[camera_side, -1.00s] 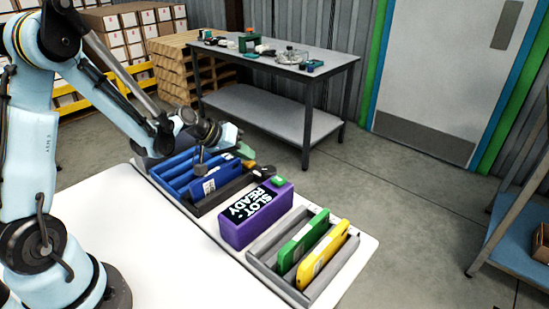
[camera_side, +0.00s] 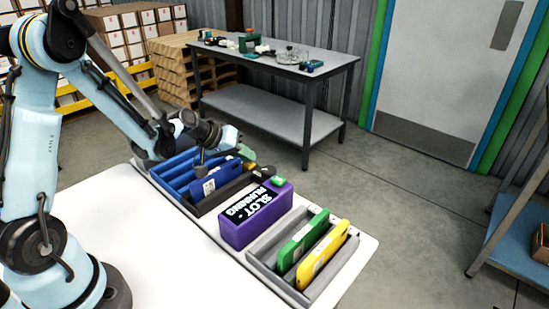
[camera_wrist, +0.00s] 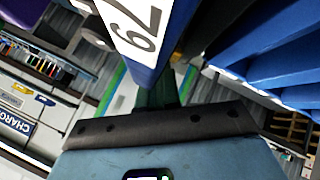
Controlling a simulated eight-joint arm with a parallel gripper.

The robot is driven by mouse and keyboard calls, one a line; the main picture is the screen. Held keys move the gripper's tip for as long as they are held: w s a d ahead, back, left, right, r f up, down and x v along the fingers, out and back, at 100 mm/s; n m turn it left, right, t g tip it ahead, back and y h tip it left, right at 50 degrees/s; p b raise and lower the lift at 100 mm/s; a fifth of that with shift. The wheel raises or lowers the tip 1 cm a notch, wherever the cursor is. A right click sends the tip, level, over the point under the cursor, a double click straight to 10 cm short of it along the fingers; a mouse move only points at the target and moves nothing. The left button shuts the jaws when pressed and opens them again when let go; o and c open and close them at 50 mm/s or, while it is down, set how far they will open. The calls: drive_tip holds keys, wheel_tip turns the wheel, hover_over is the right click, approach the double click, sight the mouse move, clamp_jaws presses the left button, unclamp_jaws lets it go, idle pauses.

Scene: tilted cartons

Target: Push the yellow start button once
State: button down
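A purple box (camera_side: 240,230) stands on the white table in the side view. Its black display (camera_side: 258,208) reads "SLOT RUNNING". In the wrist view, a dark green part (camera_wrist: 155,95) shows beyond a dark bar, and I cannot tell the finger opening.
A blue carton (camera_side: 213,182) with a white label leans in a dark rack, left of the purple box; several blue dividers stand beside it. A grey rack (camera_side: 262,262) holds a green carton (camera_side: 296,244) and a yellow carton (camera_side: 323,255). The table's front left is clear.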

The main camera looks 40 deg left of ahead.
sight(245, 165)
drive_tip(key=shift+f, duration=0.1)
drive_tip(key=shift+s+r, duration=0.1)
drive_tip(key=shift+r, duration=0.7)
drive_tip(key=shift+r, duration=0.1)
drive_tip(key=shift+r, duration=2.45)
